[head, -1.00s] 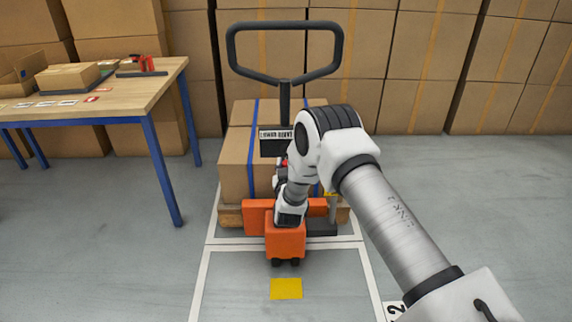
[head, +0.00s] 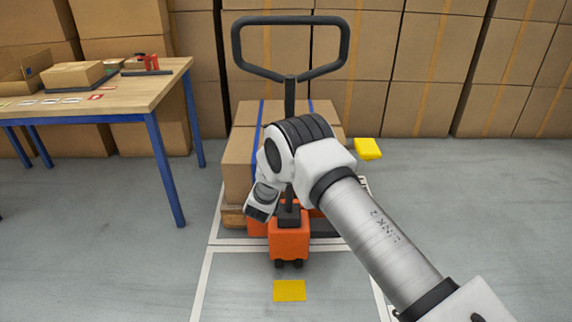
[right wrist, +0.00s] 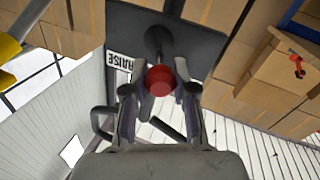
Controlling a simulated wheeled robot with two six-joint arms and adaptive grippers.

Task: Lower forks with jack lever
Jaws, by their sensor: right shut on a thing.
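The pallet jack (head: 289,240) has an orange body and a tall black loop handle (head: 291,75). It stands in front of a pallet loaded with cartons (head: 240,160). In the right wrist view, the jack lever's red round knob (right wrist: 160,80) sits between the fingers of my right gripper (right wrist: 158,95), which is shut on it. A dark rod runs from the knob towards a dark panel (right wrist: 205,45), with a "RAISE" label (right wrist: 118,61) beside it. In the head view my right arm hides the gripper and knob. My left gripper is in neither view.
A yellow block (head: 368,148) shows right of the cartons. A wooden table (head: 130,98) with blue legs stands at the left. Stacked cartons (head: 420,70) line the back. A yellow floor mark (head: 289,290) lies in front; the floor around is clear.

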